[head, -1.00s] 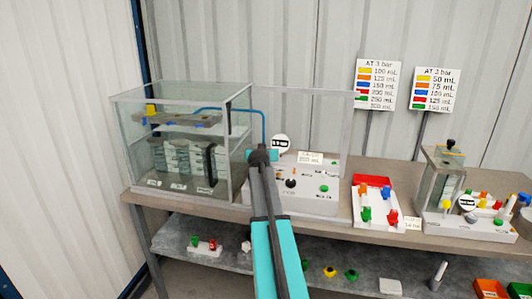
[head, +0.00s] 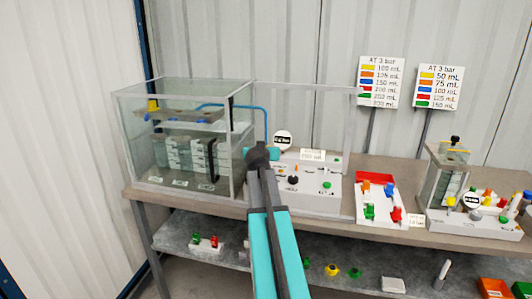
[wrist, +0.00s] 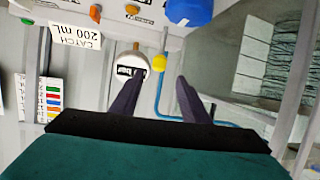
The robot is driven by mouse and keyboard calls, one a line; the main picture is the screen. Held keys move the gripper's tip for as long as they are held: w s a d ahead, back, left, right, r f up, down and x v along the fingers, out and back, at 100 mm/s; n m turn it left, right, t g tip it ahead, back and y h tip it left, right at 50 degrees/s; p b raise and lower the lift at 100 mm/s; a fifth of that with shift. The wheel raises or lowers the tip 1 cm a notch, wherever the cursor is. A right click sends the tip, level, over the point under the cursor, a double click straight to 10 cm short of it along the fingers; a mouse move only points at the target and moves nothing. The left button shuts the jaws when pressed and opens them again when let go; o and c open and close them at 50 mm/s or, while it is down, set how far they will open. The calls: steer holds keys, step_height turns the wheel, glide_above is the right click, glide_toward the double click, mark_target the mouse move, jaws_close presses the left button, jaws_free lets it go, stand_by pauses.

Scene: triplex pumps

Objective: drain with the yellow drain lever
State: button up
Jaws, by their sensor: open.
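A round yellow knob (wrist: 159,62) on a thin blue-grey stem, which looks like the yellow drain lever, shows in the wrist view beside a round white gauge (wrist: 131,65). My gripper (wrist: 158,82) is open, its two dark fingers on either side of the line to the knob. The knob appears just beyond the fingertips; I cannot tell whether they touch it. In the head view my gripper (head: 262,154) is at the left end of the white pump panel (head: 306,200) and hides the knob there.
A glass tank (head: 185,130) stands left of my gripper, with a blue tube (head: 250,107) arching over. The wrist view shows a large blue knob (wrist: 188,11) close by. A red-and-white tray (head: 374,178) and a smaller pump unit (head: 480,218) stand to the right on the bench.

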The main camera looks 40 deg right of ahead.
steer(key=shift+b+v, duration=0.3)
steer(key=shift+v, duration=1.65)
steer(key=c, duration=0.9)
steer(key=shift+m, duration=0.4)
jaws_close()
steer(key=w+a+m+t+y, duration=0.35)
steer(key=a+m, duration=0.35)
steer(key=m, duration=0.7)
steer(key=s+d+f+m, duration=0.1)
steer(key=s+d+m, duration=0.1)
steer(key=s+m, duration=0.2)
steer(key=s+d+f+m+t+h, duration=0.1)
steer(key=s+d+m, duration=0.1)
steer(key=m, duration=0.6)
steer(key=s+d+f+m+t+h, duration=0.1)
steer(key=s+d+f+m, duration=0.1)
steer(key=s+m, duration=0.3)
steer(key=shift+s+d+f+m+t+p, duration=0.1)
steer(key=shift+s+d+m+t+p, duration=0.2)
steer(key=shift+d+m, duration=0.35)
